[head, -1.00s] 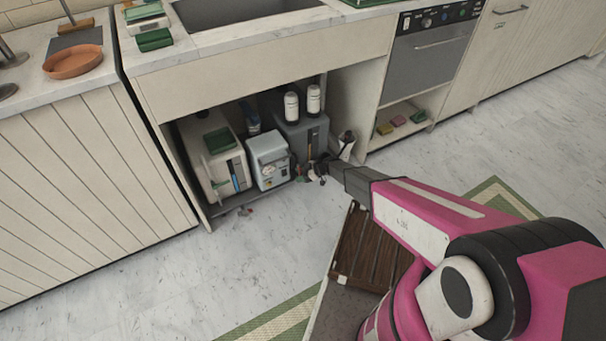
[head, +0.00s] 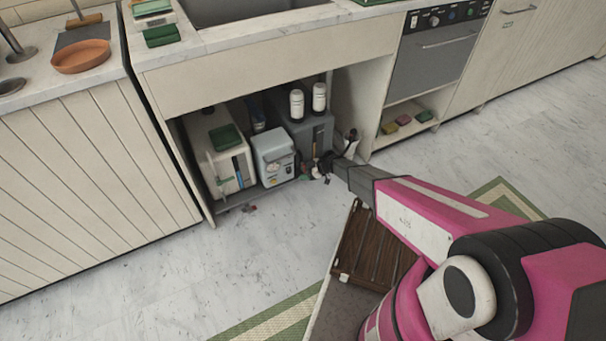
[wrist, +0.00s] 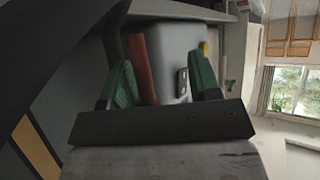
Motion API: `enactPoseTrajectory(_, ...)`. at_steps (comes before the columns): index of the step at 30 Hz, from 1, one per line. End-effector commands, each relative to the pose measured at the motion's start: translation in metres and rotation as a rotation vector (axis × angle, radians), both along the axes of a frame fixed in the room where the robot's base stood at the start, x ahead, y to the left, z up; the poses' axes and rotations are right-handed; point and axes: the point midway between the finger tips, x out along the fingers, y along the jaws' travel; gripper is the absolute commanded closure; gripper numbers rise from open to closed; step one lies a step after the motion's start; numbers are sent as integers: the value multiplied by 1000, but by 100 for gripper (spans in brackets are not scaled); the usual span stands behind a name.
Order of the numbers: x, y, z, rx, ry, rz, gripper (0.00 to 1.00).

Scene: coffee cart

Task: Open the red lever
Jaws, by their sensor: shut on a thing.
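The red lever (wrist: 143,70) shows in the wrist view as a narrow red bar between my two green-padded fingers, close against the left one. My gripper (wrist: 164,82) is shut on it, with the fingers still well apart. In the head view my gripper (head: 327,167) is small and dark, low at the right end of the open space under the sink. I cannot make out the lever clearly in the head view. A grey box (wrist: 172,50) stands behind the lever in the wrist view.
Under the sink stand a cream box (head: 222,162), a small light grey machine (head: 274,160) and a grey unit (head: 312,130) with two white bottles (head: 319,97) on top. A cabinet wall (head: 363,110) bounds the right. Floor (head: 270,245) in front is open.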

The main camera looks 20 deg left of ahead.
Motion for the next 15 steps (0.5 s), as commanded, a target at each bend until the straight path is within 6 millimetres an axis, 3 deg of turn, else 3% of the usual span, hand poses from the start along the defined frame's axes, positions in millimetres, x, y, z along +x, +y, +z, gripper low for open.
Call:
enactPoseTrajectory(1, 5, -19, 14, 4, -12, -26, 59)
enactPoseTrajectory(15, 25, -37, 6, -3, -9, -25, 59)
